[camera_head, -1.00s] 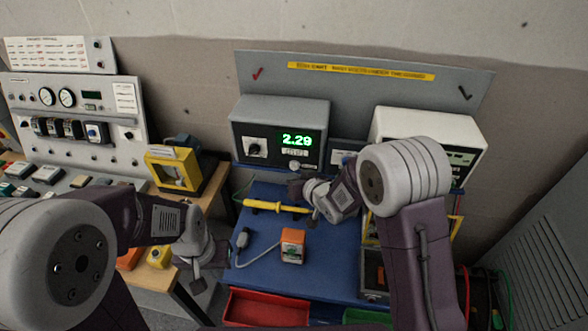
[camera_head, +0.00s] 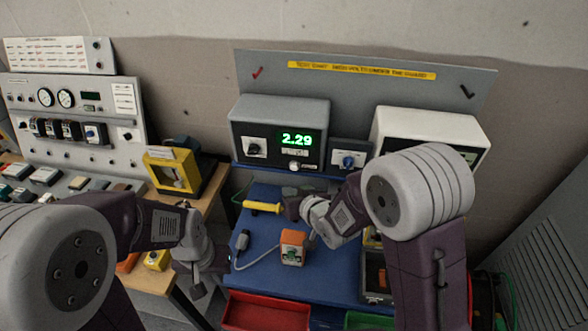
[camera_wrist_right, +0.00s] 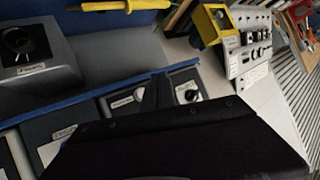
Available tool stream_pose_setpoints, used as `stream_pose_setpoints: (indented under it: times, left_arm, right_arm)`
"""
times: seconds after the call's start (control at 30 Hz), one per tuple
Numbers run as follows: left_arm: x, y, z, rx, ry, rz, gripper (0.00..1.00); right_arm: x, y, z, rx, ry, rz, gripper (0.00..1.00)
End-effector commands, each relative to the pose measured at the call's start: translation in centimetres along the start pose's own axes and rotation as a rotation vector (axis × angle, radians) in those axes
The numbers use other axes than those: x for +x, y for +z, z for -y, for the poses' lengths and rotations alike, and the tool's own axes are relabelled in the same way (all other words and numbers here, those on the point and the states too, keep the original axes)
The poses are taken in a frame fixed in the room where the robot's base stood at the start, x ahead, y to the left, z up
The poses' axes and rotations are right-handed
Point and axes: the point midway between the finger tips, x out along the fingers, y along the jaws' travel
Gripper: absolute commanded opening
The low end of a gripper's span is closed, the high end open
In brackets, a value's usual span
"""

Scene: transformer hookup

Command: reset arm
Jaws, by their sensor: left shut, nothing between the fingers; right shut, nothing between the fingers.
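My right gripper (camera_head: 286,203) is over the blue bench in the head view, beside the yellow probe (camera_head: 262,207) and partly covering it. In the right wrist view the gripper (camera_wrist_right: 157,88) shows as a dark shape with its fingers together and nothing between them. My left gripper (camera_head: 200,288) hangs low at the edge of the wooden table, shut and empty; its fingertips are small in the picture.
An orange box (camera_head: 293,245) with a grey cable sits on the blue bench (camera_head: 262,266). A grey meter (camera_head: 279,130) reads 2.29, next to a blue-knob box (camera_head: 349,160). A red bin (camera_head: 265,312) stands in front. A yellow-framed box (camera_head: 172,170) is at left.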

Motion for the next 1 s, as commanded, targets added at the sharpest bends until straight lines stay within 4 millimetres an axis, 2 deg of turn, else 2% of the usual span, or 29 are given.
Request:
stream_pose_setpoints:
  times: [0.27, 0.37, 0.43, 0.47, 0.5, 0.57, 0.6, 0.67, 0.7, 0.8, 0.9, 1.0]
  left_arm:
    - [0.2, 0.0, 0.0, 0.0, 0.0, 0.0, 0.0]
    - [1.6, 0.2, 0.0, 0.0, 0.0, 0.0, 0.0]
    - [3.2, 0.3, 0.1, 0.0, 0.0, 0.0, 0.0]
    - [3.9, 0.4, 0.1, 0.0, 0.0, 0.0, 0.0]
    - [4.6, 0.5, 0.1, 0.0, 0.0, 0.0, 0.0]
    - [5.3, 0.6, 0.1, 0.0, 0.0, 0.0, 0.0]
    - [5.7, 0.6, 0.1, 0.0, 0.0, 0.0, 0.0]
    - [6.0, 0.6, 0.1, 0.0, 0.0, 0.0, 0.0]
    - [6.0, 0.6, 0.1, 0.0, 0.0, 0.0, 0.0]
    - [5.7, 0.6, 0.1, 0.0, 0.0, 0.0, 0.0]
    - [5.7, 0.6, 0.1, 0.0, 0.0, 0.0, 0.0]
    - [5.7, 0.6, 0.1, 0.0, 0.0, 0.0, 0.0]
  right_arm:
    - [0.1, 0.1, -0.3, 0.002, 0.004, -0.001, 0.0]
    - [-0.1, -1.0, -2.6, 0.023, 0.042, -0.051, 0.0]
    - [-1.3, -2.5, -5.8, 0.053, 0.103, -0.114, 0.0]
    - [-2.2, -2.2, -7.7, 0.073, 0.148, -0.106, 0.0]
    - [-3.5, -0.8, -10.1, 0.097, 0.213, -0.055, 0.0]
    - [-5.5, 2.2, -12.7, 0.129, 0.297, 0.061, 0.0]
    - [-7.0, 4.7, -13.8, 0.151, 0.341, 0.152, 0.0]
    - [-9.3, 8.5, -14.6, 0.18, 0.387, 0.304, 0.0]
    - [-10.8, 10.9, -14.7, 0.198, 0.404, 0.407, 0.0]
    - [-14.5, 15.9, -13.3, 0.221, 0.404, 0.65, 0.0]
    - [-17.0, 19.1, -12.1, 0.228, 0.387, 0.817, 0.0]
    - [-18.2, 20.2, -11.5, 0.224, 0.373, 0.895, 0.0]
